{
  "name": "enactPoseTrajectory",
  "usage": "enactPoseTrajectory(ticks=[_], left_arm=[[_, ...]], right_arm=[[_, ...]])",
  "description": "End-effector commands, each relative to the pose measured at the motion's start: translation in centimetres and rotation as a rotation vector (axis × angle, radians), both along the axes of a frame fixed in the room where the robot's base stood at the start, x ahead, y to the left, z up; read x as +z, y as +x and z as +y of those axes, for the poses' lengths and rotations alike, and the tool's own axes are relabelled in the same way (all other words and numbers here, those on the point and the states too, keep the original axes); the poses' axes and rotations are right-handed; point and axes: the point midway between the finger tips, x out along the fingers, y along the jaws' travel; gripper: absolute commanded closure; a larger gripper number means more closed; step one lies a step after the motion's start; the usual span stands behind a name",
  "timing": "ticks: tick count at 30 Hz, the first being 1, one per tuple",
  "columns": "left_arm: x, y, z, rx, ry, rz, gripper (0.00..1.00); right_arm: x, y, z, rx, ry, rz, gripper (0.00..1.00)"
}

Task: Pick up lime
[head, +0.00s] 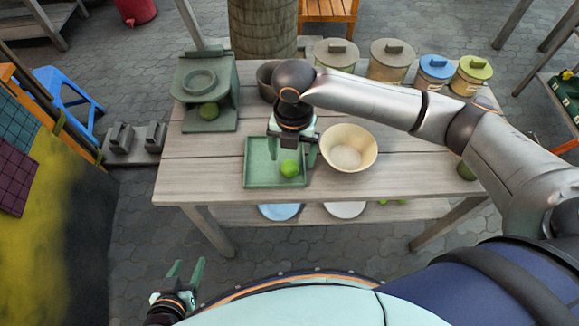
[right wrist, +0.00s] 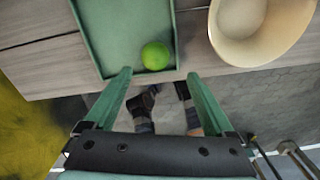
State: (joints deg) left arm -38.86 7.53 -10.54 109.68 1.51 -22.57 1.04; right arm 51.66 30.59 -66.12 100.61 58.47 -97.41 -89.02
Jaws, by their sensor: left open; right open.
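A bright green lime (head: 289,168) lies in a square green tray (head: 258,180) on the wooden table, near the tray's front right corner. In the right wrist view the lime (right wrist: 155,56) sits by the tray's near edge (right wrist: 95,38). My right gripper (head: 293,152) is over the tray, just behind the lime in the head view. In the right wrist view its open green fingers (right wrist: 158,74) point toward the lime, which appears beyond and between the tips, with nothing held. My left gripper (head: 186,272) is open and empty, low in front of the table.
A cream bowl (head: 349,148) stands right beside the tray. Lidded jars (head: 390,62) line the back. Plates (head: 280,211) rest on the lower shelf.

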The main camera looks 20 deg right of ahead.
Motion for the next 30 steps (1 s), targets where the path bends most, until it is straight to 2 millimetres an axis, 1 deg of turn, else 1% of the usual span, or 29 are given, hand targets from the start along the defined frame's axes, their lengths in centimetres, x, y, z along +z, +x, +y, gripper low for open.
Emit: enactPoseTrajectory(ticks=[5, 9, 12, 15, 20, 23, 30], left_arm=[[-0.1, 0.0, 0.0, 0.000, 0.000, 0.000, 0.43], [-0.2, 0.0, 0.0, 0.000, 0.000, 0.000, 0.43], [-0.3, 0.0, 0.0, 0.000, 0.000, 0.000, 0.43], [-0.3, 0.0, 0.0, 0.000, 0.000, 0.000, 0.43], [-0.3, 0.0, 0.0, 0.000, 0.000, 0.001, 0.43], [-0.3, 0.0, 0.0, 0.000, 0.000, 0.001, 0.43], [-0.3, 0.0, 0.0, 0.000, 0.000, 0.001, 0.43]], right_arm=[[-1.9, 0.3, 0.3, -0.001, 0.000, 0.001, 0.11], [-4.1, 0.6, 0.5, -0.001, 0.000, 0.001, 0.11], [-5.0, 0.7, 0.5, -0.002, 0.000, -0.001, 0.11], [-5.3, 0.7, 0.5, 0.000, 0.000, -0.004, 0.11], [-5.3, 0.7, 0.5, 0.000, 0.000, -0.004, 0.11], [-5.3, 0.7, 0.5, 0.000, 0.000, -0.004, 0.20], [-5.3, 0.7, 0.5, -0.001, 0.001, -0.003, 0.47]])
